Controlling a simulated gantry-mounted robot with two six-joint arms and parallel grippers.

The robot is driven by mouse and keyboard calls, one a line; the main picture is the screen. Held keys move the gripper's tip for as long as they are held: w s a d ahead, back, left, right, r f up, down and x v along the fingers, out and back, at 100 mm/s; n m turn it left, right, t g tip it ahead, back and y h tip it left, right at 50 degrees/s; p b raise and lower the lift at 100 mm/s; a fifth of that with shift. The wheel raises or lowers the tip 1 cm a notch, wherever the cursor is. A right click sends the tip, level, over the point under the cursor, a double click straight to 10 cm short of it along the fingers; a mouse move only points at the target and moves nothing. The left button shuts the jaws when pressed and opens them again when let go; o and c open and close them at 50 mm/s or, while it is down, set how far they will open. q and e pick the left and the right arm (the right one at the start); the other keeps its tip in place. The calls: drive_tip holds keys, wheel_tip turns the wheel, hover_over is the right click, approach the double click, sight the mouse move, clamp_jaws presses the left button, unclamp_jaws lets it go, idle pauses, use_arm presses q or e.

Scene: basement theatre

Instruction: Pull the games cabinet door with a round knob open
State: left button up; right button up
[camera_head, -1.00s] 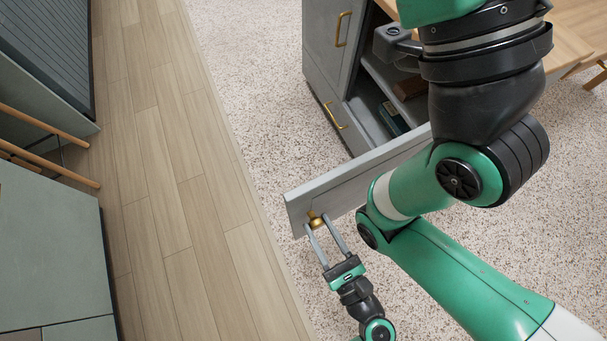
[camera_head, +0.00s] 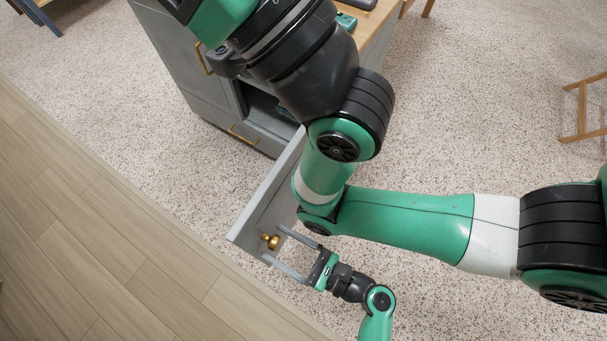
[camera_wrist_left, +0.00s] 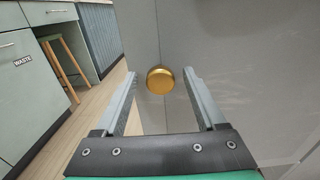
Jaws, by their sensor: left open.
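The games cabinet (camera_head: 172,62) is grey with a wooden top. Its grey door (camera_head: 252,222) stands swung out from the cabinet front, seen nearly edge-on from above, and my arm covers part of it. A round brass knob (camera_head: 270,241) sits near the door's free edge. My left gripper (camera_head: 274,243) is open, with its two fingers pointing at the door and the knob between or just beyond their tips. In the left wrist view the knob (camera_wrist_left: 160,80) shows between the fingertips, with gaps on both sides. My right gripper is not in view.
Brass bar handles (camera_head: 243,135) mark other fronts of the cabinet. A wooden chair or stool (camera_head: 583,108) stands at the right. Speckled carpet and a wood floor (camera_head: 90,230) are clear around the door. The wrist view shows a stool (camera_wrist_left: 65,62) by a counter marked WASTE.

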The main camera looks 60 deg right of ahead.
use_arm(q)
drive_tip(key=s, duration=1.1)
drive_tip(key=shift+s+a+p, duration=0.25)
drive_tip(key=shift+s+p, duration=0.05)
drive_tip(key=shift+p, duration=0.15)
